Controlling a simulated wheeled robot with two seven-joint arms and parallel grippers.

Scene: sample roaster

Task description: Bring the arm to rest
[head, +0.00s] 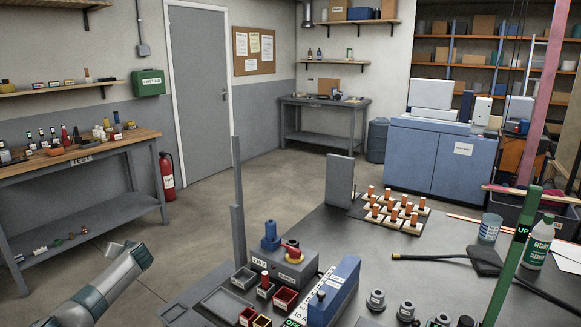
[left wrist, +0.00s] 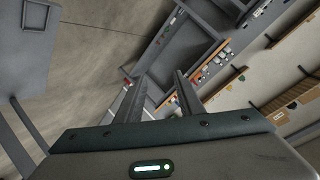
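My left arm comes in at the lower left of the head view, with its gripper end (head: 140,255) over open floor, left of the dark work table (head: 335,225). In the left wrist view the two fingers of my left gripper (left wrist: 160,88) stand apart with nothing between them, so it is open and empty. Beyond the fingers in that view are bench shelving and small items, seen tilted. My right arm and gripper are not in view.
The table carries a grey box with a blue part (head: 270,237), small red bins (head: 285,298), orange pegs on pale blocks (head: 388,200) and a cleaner bottle (head: 538,243). A wooden-topped bench (head: 90,157) stands at the left. Bare floor (head: 215,215) lies between.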

